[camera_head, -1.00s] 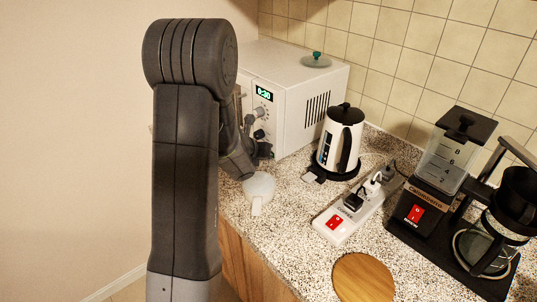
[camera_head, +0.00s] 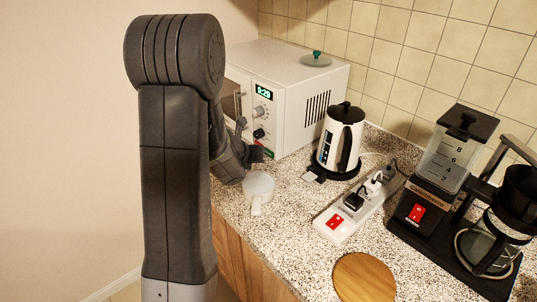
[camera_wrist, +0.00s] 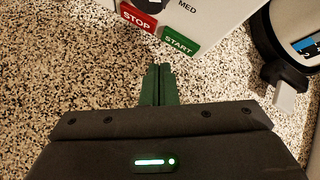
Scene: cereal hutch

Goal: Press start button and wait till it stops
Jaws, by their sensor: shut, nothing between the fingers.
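The white microwave (camera_head: 285,95) stands on the counter against the tiled wall, its green display (camera_head: 264,92) lit and reading about 0:29. In the wrist view, its green START button (camera_wrist: 179,41) and red STOP button (camera_wrist: 138,17) show at the bottom of the panel. My gripper (camera_wrist: 158,72) is shut and empty, its fingertips below and a little left of the START button, with a gap showing between them. In the head view, my gripper (camera_head: 250,150) is in front of the microwave's lower panel, partly hidden by my arm.
A kettle (camera_head: 338,142), a power strip (camera_head: 352,207), a coffee maker (camera_head: 470,200) and a round wooden board (camera_head: 363,277) are to the right. A lid (camera_head: 317,59) lies on the microwave.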

